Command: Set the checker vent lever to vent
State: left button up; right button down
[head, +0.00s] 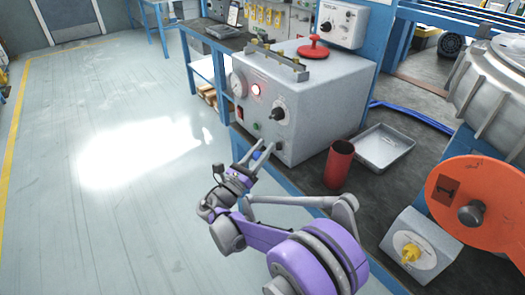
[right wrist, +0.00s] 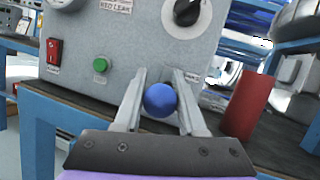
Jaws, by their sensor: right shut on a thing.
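The checker (head: 325,120) is a grey box on the bench with a round gauge, a lit red lamp and a black dial. Its front face also fills the top of the right wrist view (right wrist: 135,40). A blue ball knob (right wrist: 160,100), apparently the vent lever's end, sits low at the checker's front. My right gripper (head: 255,148) is shut on this knob, one finger on each side. The lever's shaft and most of its label are hidden behind the knob and fingers, so I cannot tell its setting. My left gripper is not in view.
A red cylinder (head: 339,164) and a metal tray (head: 380,148) stand right of the checker. A large orange disc (head: 455,205) and a small box with a yellow knob (head: 420,250) are farther right. The floor to the left is clear.

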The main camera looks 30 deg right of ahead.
jog(key=shift+f+n+t+h+b, duration=0.45)
jog(key=shift+f+n+t+h, duration=0.2)
jog(key=shift+t+h, duration=0.2)
jog(key=shift+f+n+t+h+b, duration=0.5)
jog(key=shift+n+t+h, duration=0.2)
jog(key=shift+h, duration=0.25)
jog(key=shift+t, duration=0.25)
jog(key=c, duration=0.5)
grip_release()
jog(key=p+v, duration=0.1)
jog(key=v, duration=1)
